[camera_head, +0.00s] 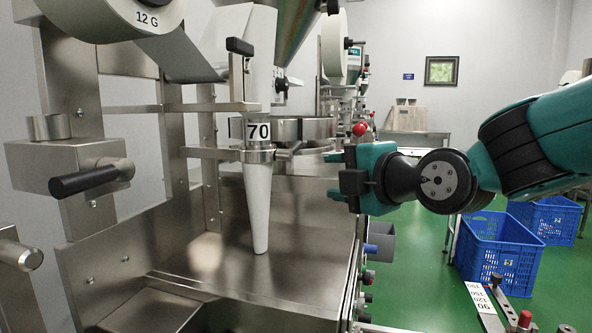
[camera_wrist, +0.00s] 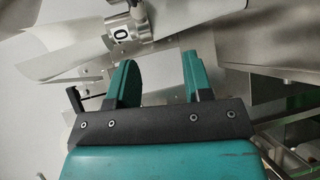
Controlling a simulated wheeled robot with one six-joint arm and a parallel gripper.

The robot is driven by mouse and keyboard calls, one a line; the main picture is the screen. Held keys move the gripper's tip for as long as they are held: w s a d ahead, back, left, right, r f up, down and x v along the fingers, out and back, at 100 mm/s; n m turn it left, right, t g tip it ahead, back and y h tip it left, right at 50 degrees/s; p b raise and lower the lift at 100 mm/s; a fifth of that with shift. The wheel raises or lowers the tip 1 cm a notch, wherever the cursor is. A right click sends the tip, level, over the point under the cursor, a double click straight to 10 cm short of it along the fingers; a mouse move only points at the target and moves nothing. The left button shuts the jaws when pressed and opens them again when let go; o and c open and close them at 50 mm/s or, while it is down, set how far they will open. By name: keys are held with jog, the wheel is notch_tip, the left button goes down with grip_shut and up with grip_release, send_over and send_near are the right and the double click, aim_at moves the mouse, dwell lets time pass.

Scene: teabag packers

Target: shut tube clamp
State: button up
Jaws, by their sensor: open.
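A white tapered tube (camera_head: 257,205) hangs upright over a steel tray. A small lever (camera_head: 291,151) sticks out from the clamp's right side; I cannot tell whether the clamp is open or shut. My gripper (camera_head: 335,177) is open and empty, to the right of the lever and apart from it. In the wrist view, my gripper (camera_wrist: 158,75) shows two teal fingers spread apart. The tube (camera_wrist: 65,48) and part of the clamp (camera_wrist: 144,22) show beyond them.
A steel block with a black handle (camera_head: 92,180) stands at the left. A film roll (camera_head: 110,12) is above it. The steel tray (camera_head: 290,280) lies below the tube. Blue crates (camera_head: 500,250) stand on the green floor at right. Free space lies between gripper and lever.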

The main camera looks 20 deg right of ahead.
aim_at(300, 147)
jog(key=w+p, duration=0.1)
jog(key=w, duration=0.5)
jog(key=w+a+r+n+t+p, duration=0.1)
jog(key=w, duration=0.5)
jog(key=w+r+n+t+h, duration=0.1)
jog(key=w, duration=0.5)
jog(key=shift+a+r+p, duration=0.1)
jog(key=shift+a+p, duration=0.1)
jog(key=shift+p, duration=0.2)
jog(key=shift+c, duration=0.4)
grip_shut()
